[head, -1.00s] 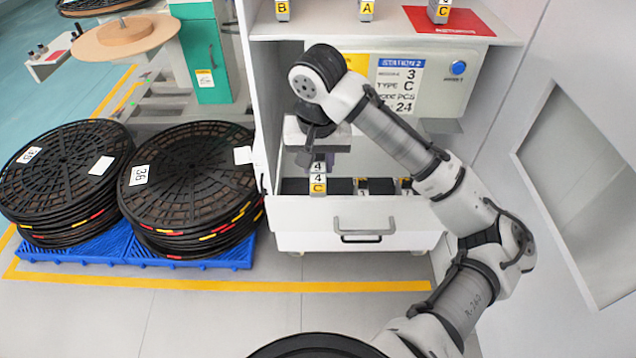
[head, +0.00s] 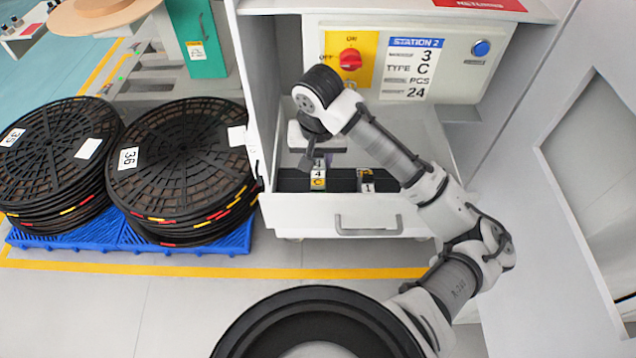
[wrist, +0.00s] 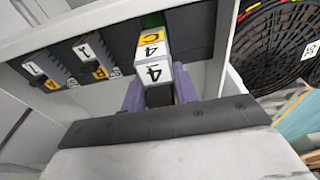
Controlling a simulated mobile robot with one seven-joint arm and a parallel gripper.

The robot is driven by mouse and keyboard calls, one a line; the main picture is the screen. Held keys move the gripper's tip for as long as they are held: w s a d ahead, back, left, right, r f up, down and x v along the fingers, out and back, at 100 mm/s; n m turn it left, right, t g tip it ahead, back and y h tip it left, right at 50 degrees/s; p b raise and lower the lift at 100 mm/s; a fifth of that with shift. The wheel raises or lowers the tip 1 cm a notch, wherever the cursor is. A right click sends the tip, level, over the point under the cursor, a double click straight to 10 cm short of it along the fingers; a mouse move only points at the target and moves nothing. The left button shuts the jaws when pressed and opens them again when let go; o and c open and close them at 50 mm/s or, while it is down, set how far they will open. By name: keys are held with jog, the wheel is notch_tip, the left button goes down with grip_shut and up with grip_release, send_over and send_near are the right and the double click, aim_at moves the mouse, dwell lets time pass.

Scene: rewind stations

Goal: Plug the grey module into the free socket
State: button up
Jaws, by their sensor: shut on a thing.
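The grey module (head: 318,180), with a white "4" and a yellow "C" label, is held upright at the open drawer. It also shows in the wrist view (wrist: 152,48). My gripper (head: 318,163) is shut on it; its purple fingers (wrist: 157,93) stand either side of the module. The dark socket strip (wrist: 190,35) runs behind the module, with modules labelled 1 A (wrist: 45,76) and 2 B (wrist: 92,58) seated in it. The module overlaps the strip near a small green patch (wrist: 153,20). The free socket is hidden, and I cannot tell whether the module touches it.
The white drawer front (head: 290,215) with its handle stands before the strip. A control box (head: 455,75) with a red switch (head: 350,59) is above. Reels (head: 180,165) are stacked on a blue pallet (head: 195,240) at the left. Cabinet walls flank the drawer.

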aim_at(318, 182)
notch_tip(318, 182, down, 9)
jog(key=shift+r, duration=0.2)
dwell(0.3)
